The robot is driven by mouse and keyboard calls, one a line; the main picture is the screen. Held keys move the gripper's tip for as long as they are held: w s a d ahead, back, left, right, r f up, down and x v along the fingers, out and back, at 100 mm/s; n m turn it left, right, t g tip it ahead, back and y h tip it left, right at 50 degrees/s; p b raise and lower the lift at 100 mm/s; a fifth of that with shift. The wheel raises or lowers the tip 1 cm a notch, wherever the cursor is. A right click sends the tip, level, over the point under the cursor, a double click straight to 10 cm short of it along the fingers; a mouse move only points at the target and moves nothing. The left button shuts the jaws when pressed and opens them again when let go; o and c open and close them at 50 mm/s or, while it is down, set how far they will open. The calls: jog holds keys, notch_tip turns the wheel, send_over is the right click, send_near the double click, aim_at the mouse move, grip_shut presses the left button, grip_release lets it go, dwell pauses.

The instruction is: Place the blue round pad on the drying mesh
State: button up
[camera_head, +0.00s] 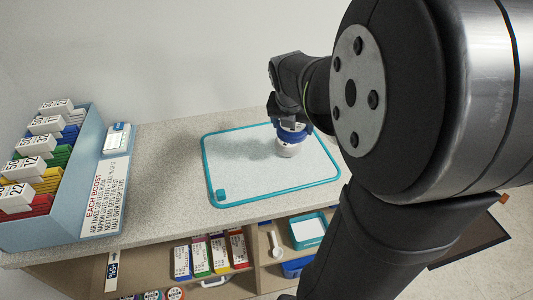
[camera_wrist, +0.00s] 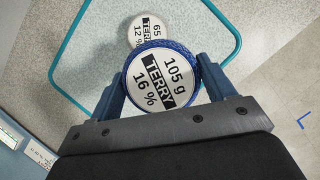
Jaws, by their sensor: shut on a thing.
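My gripper (camera_head: 291,122) is shut on the blue round pad (camera_head: 292,135). In the wrist view the pad (camera_wrist: 162,82) sits between both fingers, its white label reading 105 g, TERRY, 16 %. The drying mesh (camera_head: 240,180) is a pale panel with a teal rounded rim, lying on the counter; its rim also shows in the wrist view (camera_wrist: 72,43). My gripper holds the pad over the back right part of the mesh. A smaller white round pad (camera_wrist: 145,27), with a label showing 65 and 12 %, is partly hidden behind the blue pad. The gap beneath the blue pad cannot be judged.
A light blue rack (camera_head: 85,180) of coloured, labelled packs stands on the counter at the left. Shelves below hold coloured packs (camera_head: 220,254) and a teal tray (camera_head: 308,231).

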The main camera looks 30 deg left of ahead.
jog(key=shift+s+a+f, duration=0.15)
jog(key=shift+s+a, duration=0.1)
jog(key=shift+s, duration=0.15)
jog(key=s+a+f, duration=0.1)
jog(key=a+f, duration=0.1)
jog(key=a, duration=0.1)
jog(key=s+a+f, duration=0.1)
jog(key=a+f, duration=0.1)
jog(key=a, duration=0.2)
jog(key=a+f, duration=0.2)
jog(key=a, duration=0.2)
jog(key=shift+s+f, duration=0.4)
jog(key=shift+f, duration=2)
jog(key=o, duration=1)
jog(key=shift+f, duration=0.15)
jog(key=v, duration=1.2)
jog(key=shift+s+d, duration=0.1)
